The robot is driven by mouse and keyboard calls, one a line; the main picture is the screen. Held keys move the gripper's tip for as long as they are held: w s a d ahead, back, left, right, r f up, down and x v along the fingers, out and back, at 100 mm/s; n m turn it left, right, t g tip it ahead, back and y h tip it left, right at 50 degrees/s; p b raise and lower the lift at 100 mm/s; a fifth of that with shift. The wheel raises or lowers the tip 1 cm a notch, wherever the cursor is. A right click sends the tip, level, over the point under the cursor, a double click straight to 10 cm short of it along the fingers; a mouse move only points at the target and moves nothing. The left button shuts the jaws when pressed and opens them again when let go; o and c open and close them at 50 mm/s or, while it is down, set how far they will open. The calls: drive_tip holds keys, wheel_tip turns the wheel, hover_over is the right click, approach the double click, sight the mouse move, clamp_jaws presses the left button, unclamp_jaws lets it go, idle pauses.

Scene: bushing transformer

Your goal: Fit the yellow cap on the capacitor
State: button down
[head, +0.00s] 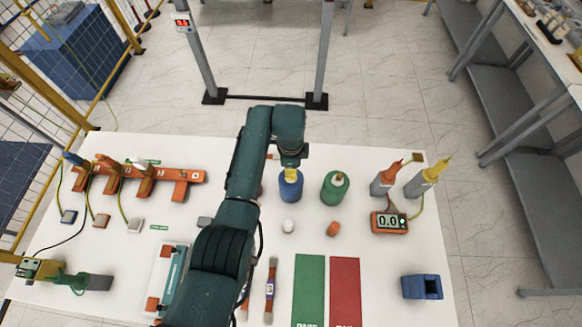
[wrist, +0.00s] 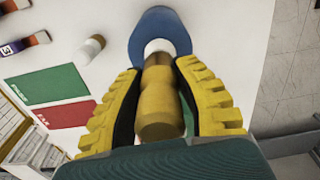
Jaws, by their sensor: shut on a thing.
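The yellow cap (wrist: 158,103) is between the two yellow ridged fingers of my gripper (wrist: 155,95), which is shut on it. In the head view the cap (head: 291,174) shows as a small yellow piece below my gripper (head: 291,165), directly over the blue capacitor (head: 290,188). In the wrist view the blue capacitor (wrist: 147,27) lies just beyond the cap, and its white top (wrist: 158,46) lines up with the cap's far end. I cannot tell whether cap and top touch. A green capacitor (head: 335,190) stands to the right.
A white piece (head: 288,225) and an orange piece (head: 333,229) lie in front of the capacitors. Two upright probes (head: 385,180) and a meter (head: 388,222) are at right. Green (head: 308,290) and red (head: 345,290) mats lie in front. An orange rack (head: 180,175) stands at left.

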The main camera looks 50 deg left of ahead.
drive_tip(key=shift+f+b, duration=0.5)
drive_tip(key=shift+f, duration=0.2)
idle(0.5)
drive_tip(key=c, duration=0.8)
unclamp_jaws()
drive_tip(key=shift+o, duration=0.2)
wheel_tip(320, 180, up, 12)
drive_tip(key=shift+r, duration=0.1)
